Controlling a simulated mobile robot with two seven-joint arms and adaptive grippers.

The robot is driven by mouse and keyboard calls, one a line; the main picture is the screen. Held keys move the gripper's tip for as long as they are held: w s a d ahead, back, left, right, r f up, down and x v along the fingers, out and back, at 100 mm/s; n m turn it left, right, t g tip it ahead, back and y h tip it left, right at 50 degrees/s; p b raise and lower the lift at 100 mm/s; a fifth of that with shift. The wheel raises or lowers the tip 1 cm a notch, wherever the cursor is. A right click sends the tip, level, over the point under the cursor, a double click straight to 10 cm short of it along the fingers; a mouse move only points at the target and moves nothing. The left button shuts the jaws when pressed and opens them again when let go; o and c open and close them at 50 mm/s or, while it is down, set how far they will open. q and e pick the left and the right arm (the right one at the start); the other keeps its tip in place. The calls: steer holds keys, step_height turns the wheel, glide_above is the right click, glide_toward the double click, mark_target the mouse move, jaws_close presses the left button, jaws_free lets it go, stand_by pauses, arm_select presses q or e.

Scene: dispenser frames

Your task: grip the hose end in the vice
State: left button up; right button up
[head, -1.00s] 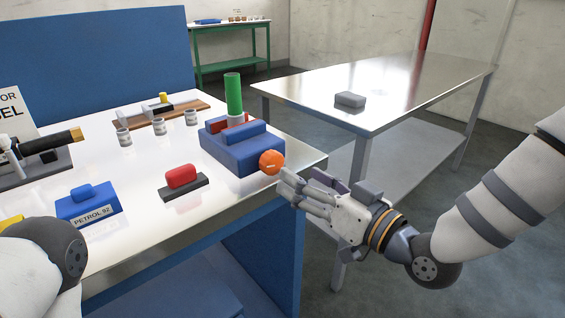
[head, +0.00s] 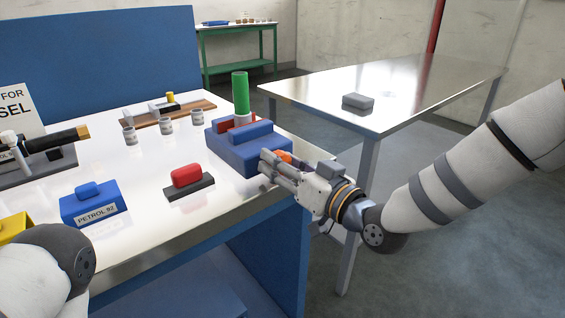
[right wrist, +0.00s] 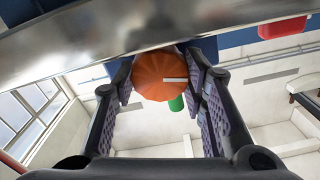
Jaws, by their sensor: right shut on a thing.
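The blue vice (head: 240,152) stands at the right end of the steel-topped bench. A green hose end (head: 240,92) stands upright between its red jaw faces; whether they touch it I cannot tell. The vice's orange knob (head: 284,156) is on its near right side, mostly hidden by my right gripper (head: 270,166). In the right wrist view, the knob (right wrist: 160,76) sits between the two fingers, which are shut on it, and part of the green hose shows beyond. My left gripper is not in view; only my left arm shows at lower left.
A red block on a dark base (head: 187,180) and a blue PETROL 92 block (head: 92,205) lie left of the vice. Several small cans (head: 163,124) stand behind. A steel table (head: 410,90) with a grey block (head: 357,103) stands at right, across a gap.

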steer(key=m, duration=0.2)
steer(key=shift+m, duration=0.4)
steer(key=o, duration=1.2)
steer(key=shift+c, duration=0.2)
steer(key=shift+d, duration=0.1)
